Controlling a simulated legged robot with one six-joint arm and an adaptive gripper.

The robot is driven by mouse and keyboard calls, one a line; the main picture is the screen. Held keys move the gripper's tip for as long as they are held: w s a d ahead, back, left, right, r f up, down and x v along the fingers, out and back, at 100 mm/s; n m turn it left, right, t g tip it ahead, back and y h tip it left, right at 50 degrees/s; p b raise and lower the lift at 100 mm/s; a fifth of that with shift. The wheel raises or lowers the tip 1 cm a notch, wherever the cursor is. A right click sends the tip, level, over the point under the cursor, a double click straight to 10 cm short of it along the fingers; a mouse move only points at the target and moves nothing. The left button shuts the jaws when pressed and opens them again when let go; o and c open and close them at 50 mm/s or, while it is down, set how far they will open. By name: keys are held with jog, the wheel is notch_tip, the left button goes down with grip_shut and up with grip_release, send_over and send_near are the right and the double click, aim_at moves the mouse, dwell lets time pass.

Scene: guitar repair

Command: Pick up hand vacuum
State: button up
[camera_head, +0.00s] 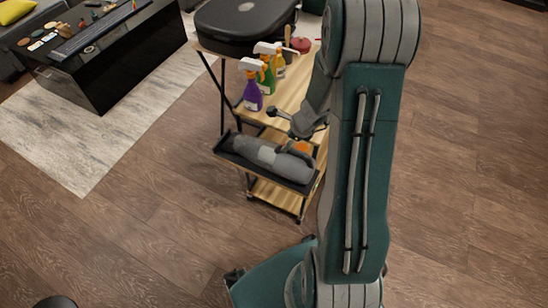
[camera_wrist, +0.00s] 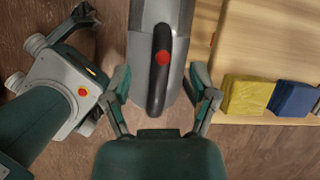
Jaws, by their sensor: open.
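The hand vacuum (camera_head: 243,149) is a grey cylinder lying on its side in a narrow black tray (camera_head: 231,158) on the near side of a wooden cart. In the wrist view the vacuum (camera_wrist: 185,40) runs down from the top middle, with its dark handle and a red button facing the camera. My gripper (camera_wrist: 161,88) is open, with one finger on each side of the vacuum's handle end. Nothing is held. I cannot tell whether the fingers touch the vacuum. In the head view my arm hides part of the cart and the tray's surroundings.
Spray bottles, purple (camera_head: 252,92), green (camera_head: 267,77) and yellow (camera_head: 279,66), stand on the cart top near a black case (camera_head: 240,22). Yellow (camera_wrist: 247,96) and blue (camera_wrist: 292,98) blocks lie on the wood beside the vacuum.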

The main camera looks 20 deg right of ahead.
aim_at(282, 146)
jog(key=shift+w+a+f, duration=0.2)
jog(key=shift+a+f, duration=0.05)
jog(key=shift+f, duration=0.35)
jog(key=x, duration=0.4)
jog(key=shift+w+d+f, duration=0.15)
jog(key=shift+d+f, duration=0.1)
jog(key=shift+f, duration=0.05)
jog(key=shift+w+a+f, duration=0.2)
jog(key=shift+a+f, duration=0.05)
jog(key=shift+f, duration=0.2)
grip_shut()
